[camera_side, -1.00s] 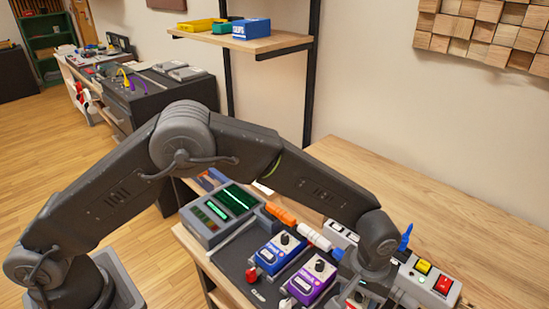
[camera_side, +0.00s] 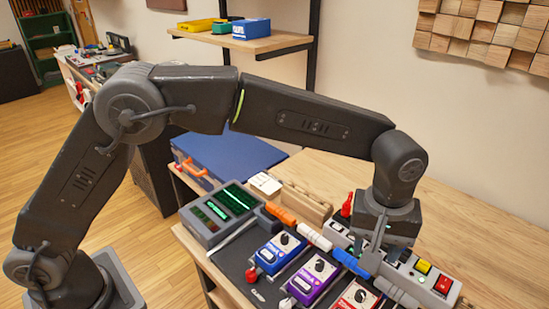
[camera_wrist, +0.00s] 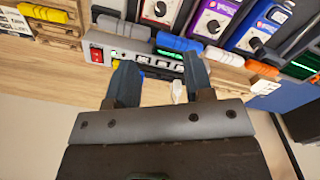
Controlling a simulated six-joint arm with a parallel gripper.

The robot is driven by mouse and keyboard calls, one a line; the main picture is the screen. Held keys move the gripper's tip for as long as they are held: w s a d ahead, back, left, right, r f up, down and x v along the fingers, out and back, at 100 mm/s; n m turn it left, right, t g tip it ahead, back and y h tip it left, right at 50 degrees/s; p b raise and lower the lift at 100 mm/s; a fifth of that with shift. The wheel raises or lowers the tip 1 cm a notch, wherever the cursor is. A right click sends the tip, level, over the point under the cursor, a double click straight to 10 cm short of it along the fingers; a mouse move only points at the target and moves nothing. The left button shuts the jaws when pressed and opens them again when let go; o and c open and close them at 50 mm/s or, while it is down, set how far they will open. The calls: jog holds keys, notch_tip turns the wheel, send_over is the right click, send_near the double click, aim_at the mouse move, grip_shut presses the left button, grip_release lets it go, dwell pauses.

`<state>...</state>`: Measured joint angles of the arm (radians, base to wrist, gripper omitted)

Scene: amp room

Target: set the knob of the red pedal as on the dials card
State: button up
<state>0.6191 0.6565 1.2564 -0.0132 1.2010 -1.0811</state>
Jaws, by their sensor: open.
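The red pedal (camera_side: 345,302) is at the bottom edge of the side view, partly cut off, right of the purple pedal. It also shows at the top of the wrist view (camera_wrist: 147,20), with its dark knob (camera_wrist: 160,8) on a white face; the pointer is too small to read. My gripper (camera_side: 371,262) points down behind the red pedal, near the grey power strip. In the wrist view its two fingers (camera_wrist: 160,78) are apart with nothing held between them. I cannot make out the dials card for certain; a small cream card-like thing (camera_side: 265,184) lies behind the board.
The purple pedal (camera_side: 307,291) and blue pedal (camera_side: 268,262) stand left of the red one. A power strip (camera_side: 408,274) with coloured switches runs behind. Orange, white and blue plugs line the pedals' backs. The wooden table (camera_side: 480,228) is clear at right.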

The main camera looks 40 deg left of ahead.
jog(key=s+a+r+m+t, duration=0.1)
jog(key=s+a+r, duration=0.1)
jog(key=a+r, duration=0.3)
jog(key=s+a+r+m+t, duration=0.1)
jog(key=s+a+r, duration=0.2)
jog(key=a, duration=1)
jog(key=shift+s+r+m+h, duration=0.3)
jog(key=shift+r, duration=1.25)
jog(key=m+g+y, duration=0.1)
jog(key=m+g, duration=0.1)
jog(key=m, duration=0.2)
send_over(361, 293)
notch_tip(361, 293, down, 13)
notch_tip(361, 293, down, 12)
jog(key=shift+f, duration=0.25)
jog(key=shift+c, duration=0.3)
